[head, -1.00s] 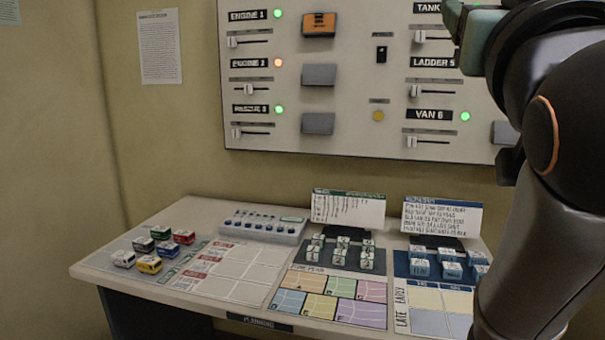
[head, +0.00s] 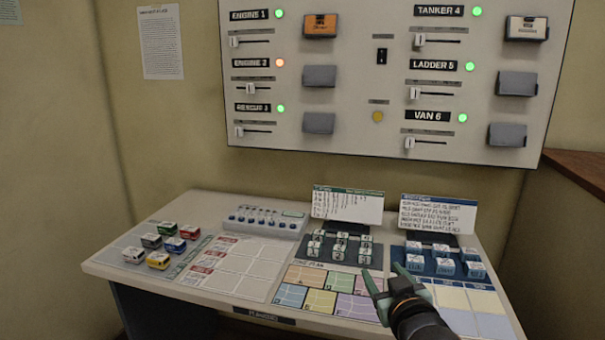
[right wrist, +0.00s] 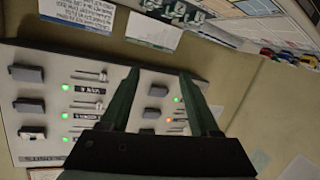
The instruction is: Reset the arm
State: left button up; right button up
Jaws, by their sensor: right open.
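My right gripper (head: 381,269) is at the lower right in the head view, over the front of the desk. Its two green fingers are apart, with nothing between them. They overlap the area between the coloured zone plan (head: 318,299) and the blue board with blocks on the right. In the right wrist view the gripper (right wrist: 158,78) is also open and empty, with the wall panel (right wrist: 30,148) beyond its fingers. My left gripper is not in view.
The wall panel (head: 345,60) holds sliders, lamps and card slots; orange (head: 320,26) and white (head: 526,28) cards show. The desk (head: 185,283) carries toy vehicles (head: 158,260), a switch box (head: 263,220), small blocks and two upright cards. A brown ledge (head: 590,170) stands at right.

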jog(key=s+f+g+p, duration=0.15)
jog(key=s+f, duration=0.25)
jog(key=f, duration=0.6)
jog(key=s+f+g+p, duration=0.1)
jog(key=s+f+g, duration=0.1)
jog(key=s+f, duration=0.8)
jog(key=s+d+f+g+y+p, duration=0.1)
jog(key=s+f+g+p, duration=0.1)
jog(key=s+f, duration=0.8)
jog(key=s, duration=0.5)
jog(key=shift+d+f+m+y, duration=0.3)
jog(key=shift+f+m, duration=0.05)
jog(key=shift+m, duration=0.05)
jog(key=shift+g, duration=0.25)
dwell(0.6)
